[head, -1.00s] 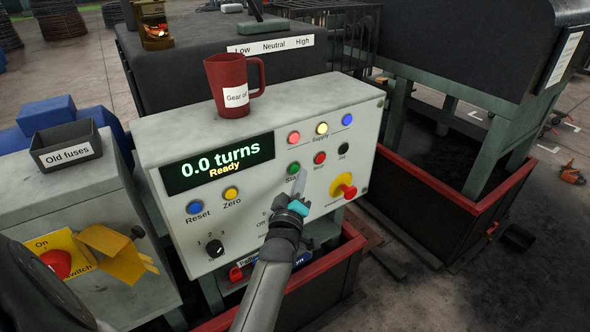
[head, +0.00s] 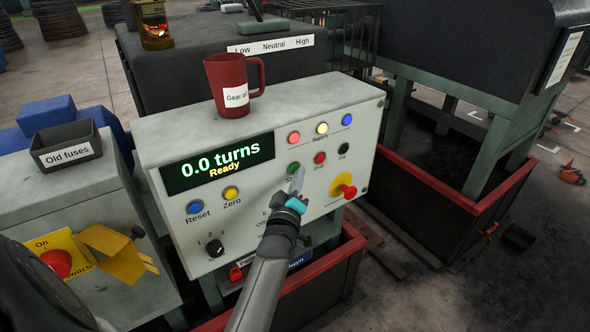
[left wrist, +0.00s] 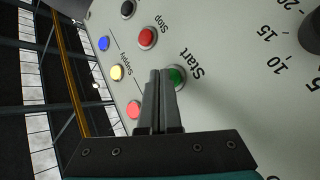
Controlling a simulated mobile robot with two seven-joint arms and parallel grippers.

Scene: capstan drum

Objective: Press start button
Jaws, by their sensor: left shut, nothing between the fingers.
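The green start button (head: 293,168) is on the sloped front of the light grey control panel (head: 180,272), left of the red stop button (head: 320,158). My left gripper (head: 298,176) is shut and empty, its tips just below and right of the start button in the head view. In the left wrist view the shut fingertips (left wrist: 160,74) overlap the left edge of the green start button (left wrist: 176,77), beside its "Start" label. I cannot tell whether they touch it. The display (head: 218,163) reads "0.0 turns" and "Ready". My right gripper is not in view.
A black jog button (head: 343,148) and a red emergency knob on yellow (head: 345,190) are to the right. Red, yellow and blue lamps (head: 322,128) sit above. A red mug (head: 228,85) stands on the panel's top. A selector knob (head: 214,249) is lower left.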

